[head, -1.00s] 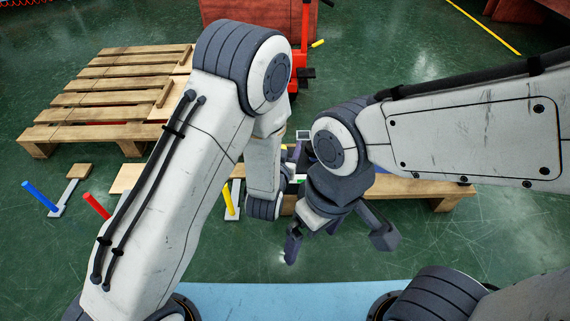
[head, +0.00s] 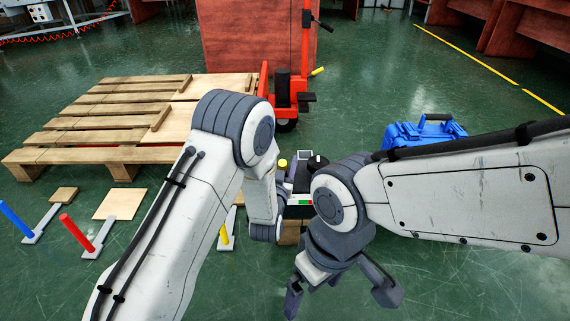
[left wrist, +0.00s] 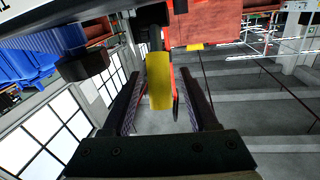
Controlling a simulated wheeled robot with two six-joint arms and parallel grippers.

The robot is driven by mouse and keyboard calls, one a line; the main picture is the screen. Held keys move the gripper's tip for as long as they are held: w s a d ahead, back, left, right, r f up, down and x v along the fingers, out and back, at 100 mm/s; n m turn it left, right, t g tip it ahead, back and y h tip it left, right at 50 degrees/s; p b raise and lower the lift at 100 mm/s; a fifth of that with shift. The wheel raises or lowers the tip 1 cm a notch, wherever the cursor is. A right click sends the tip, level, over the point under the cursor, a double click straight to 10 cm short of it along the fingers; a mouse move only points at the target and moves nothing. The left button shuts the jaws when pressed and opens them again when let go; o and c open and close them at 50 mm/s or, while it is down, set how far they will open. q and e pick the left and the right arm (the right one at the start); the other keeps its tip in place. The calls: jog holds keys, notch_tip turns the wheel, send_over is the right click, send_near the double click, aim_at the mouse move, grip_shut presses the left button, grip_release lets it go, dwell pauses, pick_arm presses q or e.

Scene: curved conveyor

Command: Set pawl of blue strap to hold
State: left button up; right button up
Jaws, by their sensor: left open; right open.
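I cannot make out a blue strap or its pawl in either view. My left gripper (left wrist: 160,80) is open in the left wrist view, its two dark fingers apart. A yellow piece (left wrist: 158,95) shows between the fingers; I cannot tell whether it is within reach or farther off. In the head view my left arm hides most of that gripper. My right gripper (head: 340,296) is open and empty above the green floor, lower in the head view.
A wooden pallet (head: 98,137) lies at the left. Blue (head: 15,221), red (head: 76,232) and yellow (head: 224,235) levers stand in front of it. A red pallet jack (head: 305,60) stands behind. A blue case (head: 425,132) is at the right. Floor at front right is clear.

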pick_arm(q)
jog(key=shift+w+d, duration=0.15)
jog(key=shift+w, duration=0.7)
grip_shut()
dwell(0.8)
